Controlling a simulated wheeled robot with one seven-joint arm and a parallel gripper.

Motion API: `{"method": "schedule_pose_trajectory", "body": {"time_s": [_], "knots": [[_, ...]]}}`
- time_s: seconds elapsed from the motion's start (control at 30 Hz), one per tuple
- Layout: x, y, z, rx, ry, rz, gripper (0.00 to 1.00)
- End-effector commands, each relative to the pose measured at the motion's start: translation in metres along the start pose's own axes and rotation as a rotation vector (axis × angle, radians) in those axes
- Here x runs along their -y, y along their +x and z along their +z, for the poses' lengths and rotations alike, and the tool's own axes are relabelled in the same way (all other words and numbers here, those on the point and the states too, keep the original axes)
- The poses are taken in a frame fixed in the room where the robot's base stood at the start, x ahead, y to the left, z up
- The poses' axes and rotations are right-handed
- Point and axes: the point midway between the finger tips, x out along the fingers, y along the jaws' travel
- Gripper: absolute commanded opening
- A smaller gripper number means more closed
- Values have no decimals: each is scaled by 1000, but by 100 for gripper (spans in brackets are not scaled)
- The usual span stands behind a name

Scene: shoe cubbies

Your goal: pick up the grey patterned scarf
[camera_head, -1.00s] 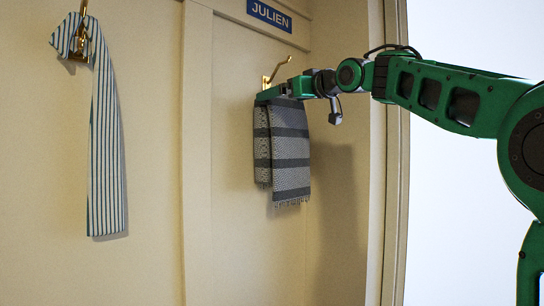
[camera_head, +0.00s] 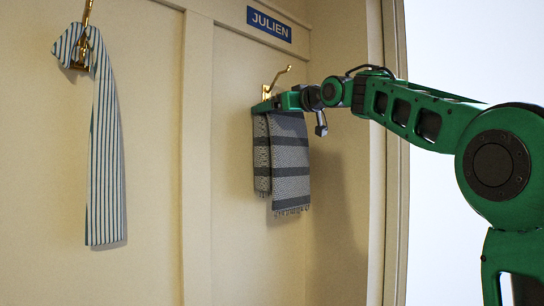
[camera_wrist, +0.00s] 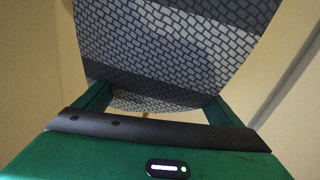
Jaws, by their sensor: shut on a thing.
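The grey patterned scarf (camera_head: 288,165) hangs folded below the brass hook (camera_head: 277,80) under the JULIEN sign. It has dark and light grey bands and a fringed lower edge. My gripper (camera_head: 268,105) is at the scarf's top edge, just below the hook, and is shut on the scarf. In the wrist view the scarf (camera_wrist: 175,45) fills the space between the two green fingers (camera_wrist: 150,100). Whether the scarf still touches the hook is hard to tell.
A blue and white striped scarf (camera_head: 103,150) hangs from another brass hook (camera_head: 82,35) at the left. A vertical panel strip (camera_head: 196,150) stands between the two hooks. The blue JULIEN sign (camera_head: 269,23) is above. A side wall and post (camera_head: 392,200) stand close at the right.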

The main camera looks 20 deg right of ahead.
Motion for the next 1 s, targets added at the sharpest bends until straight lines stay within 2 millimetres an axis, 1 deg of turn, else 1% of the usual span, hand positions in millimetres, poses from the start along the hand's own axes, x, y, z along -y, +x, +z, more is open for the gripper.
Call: {"method": "schedule_pose_trajectory", "body": {"time_s": [0.23, 0.47, 0.67, 0.77, 0.87, 1.0], "knots": [[0, 0, -4, -2, 0, 0, 50], [-2, -1, -17, -2, -1, 0, 50], [-2, -27, -17, -2, -1, 2, 50], [-2, -44, -17, -2, -1, 3, 50], [-2, -67, -17, -3, -1, 4, 50], [-2, -103, -16, -2, -1, 4, 50]]}}
